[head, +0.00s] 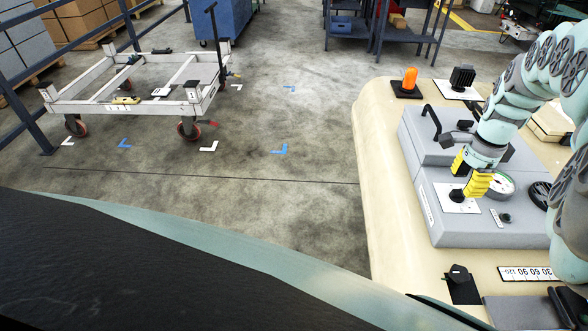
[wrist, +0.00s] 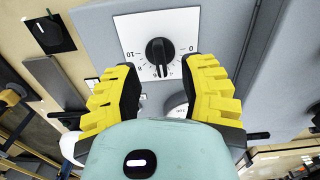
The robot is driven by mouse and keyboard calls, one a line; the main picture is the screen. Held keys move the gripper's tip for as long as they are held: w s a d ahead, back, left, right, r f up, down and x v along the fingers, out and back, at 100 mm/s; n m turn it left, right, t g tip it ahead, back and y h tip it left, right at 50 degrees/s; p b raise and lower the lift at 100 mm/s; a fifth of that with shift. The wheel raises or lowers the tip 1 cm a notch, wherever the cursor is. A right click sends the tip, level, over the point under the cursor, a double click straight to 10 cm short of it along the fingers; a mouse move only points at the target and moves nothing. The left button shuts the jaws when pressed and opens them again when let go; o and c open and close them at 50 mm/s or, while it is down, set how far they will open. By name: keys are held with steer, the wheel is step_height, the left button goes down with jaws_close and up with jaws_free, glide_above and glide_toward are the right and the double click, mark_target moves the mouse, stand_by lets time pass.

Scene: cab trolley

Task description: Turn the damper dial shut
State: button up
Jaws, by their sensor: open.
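The damper dial is a black knob (wrist: 160,52) on a square white plate (wrist: 132,25), with a scale marked 10 at its left and 0 at its right in the wrist view. The knob's narrow end points toward the bottom of the picture, between those marks; the small figures there are hard to read. In the head view the dial's plate (head: 443,200) lies on the grey console, just below my gripper (head: 468,175). My gripper (wrist: 165,75) is open and empty. Its yellow fingers stand on either side of the knob in the wrist view, apart from it.
A round gauge (head: 501,185) and a black handwheel (head: 539,194) sit right of the dial. A black lever (head: 432,120) rises behind it. An orange beacon (head: 410,80) and a black switch (head: 460,283) stand on the cream body. A white trolley (head: 75,105) is on the floor at left.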

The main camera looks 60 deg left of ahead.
mark_target(461, 190)
steer(key=shift+f+p, duration=0.3)
steer(key=shift+f, duration=1.55)
steer(key=shift+o, duration=0.3)
jaws_close()
